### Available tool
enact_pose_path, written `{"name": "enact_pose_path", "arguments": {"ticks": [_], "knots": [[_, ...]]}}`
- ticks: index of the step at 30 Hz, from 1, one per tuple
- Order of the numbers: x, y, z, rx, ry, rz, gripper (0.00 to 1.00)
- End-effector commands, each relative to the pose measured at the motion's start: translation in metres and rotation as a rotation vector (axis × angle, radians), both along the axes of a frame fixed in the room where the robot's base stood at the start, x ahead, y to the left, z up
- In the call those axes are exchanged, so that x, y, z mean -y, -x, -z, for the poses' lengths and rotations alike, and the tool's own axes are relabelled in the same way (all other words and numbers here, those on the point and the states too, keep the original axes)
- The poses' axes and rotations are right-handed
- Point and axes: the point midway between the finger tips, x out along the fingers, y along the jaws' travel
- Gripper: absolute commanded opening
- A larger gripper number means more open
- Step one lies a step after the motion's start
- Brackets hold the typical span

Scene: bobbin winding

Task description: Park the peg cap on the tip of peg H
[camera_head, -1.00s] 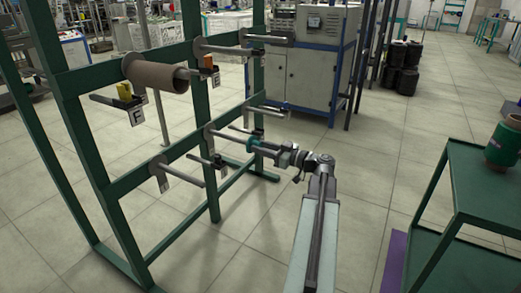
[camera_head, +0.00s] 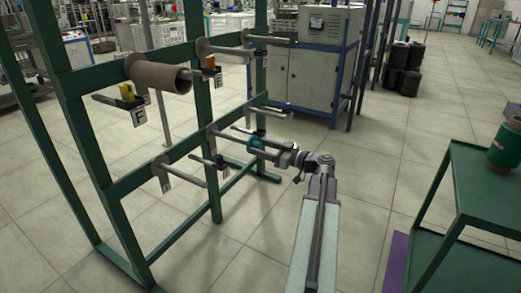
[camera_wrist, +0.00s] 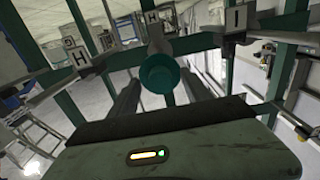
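The teal peg cap (camera_head: 255,145) sits at the free tip of peg H (camera_head: 229,138), a grey bar on the green rack's lower rail. In the head view my gripper (camera_head: 268,149) reaches the cap from the right. How fully the cap is seated on the tip is hidden.
The green rack (camera_head: 108,190) carries other pegs, with a brown tube (camera_head: 160,76) on an upper one. A neighbouring lower peg (camera_head: 184,172) lies left of my gripper. A green trolley (camera_head: 480,180) with a green spool (camera_head: 506,146) stands right. The floor between is clear.

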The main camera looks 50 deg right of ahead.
Motion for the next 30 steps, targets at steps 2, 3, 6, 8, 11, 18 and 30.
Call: {"name": "enact_pose_path", "arguments": {"ticks": [2, 3, 6, 8, 11, 18, 30], "knots": [[0.001, 0.004, 0.0, 0.0, 0.0, 0.001, 0.57], [0.002, 0.009, 0.0, 0.0, 0.0, 0.001, 0.57], [0.007, 0.028, 0.0, 0.0, 0.0, 0.004, 0.57], [0.01, 0.04, 0.0, 0.0, 0.0, 0.003, 0.57], [0.014, 0.059, 0.0, 0.0, 0.0, 0.003, 0.57], [0.019, 0.078, 0.0, 0.0, 0.0, 0.001, 0.57], [0.019, 0.078, 0.0, 0.0, 0.0, 0.0, 0.57]]}}
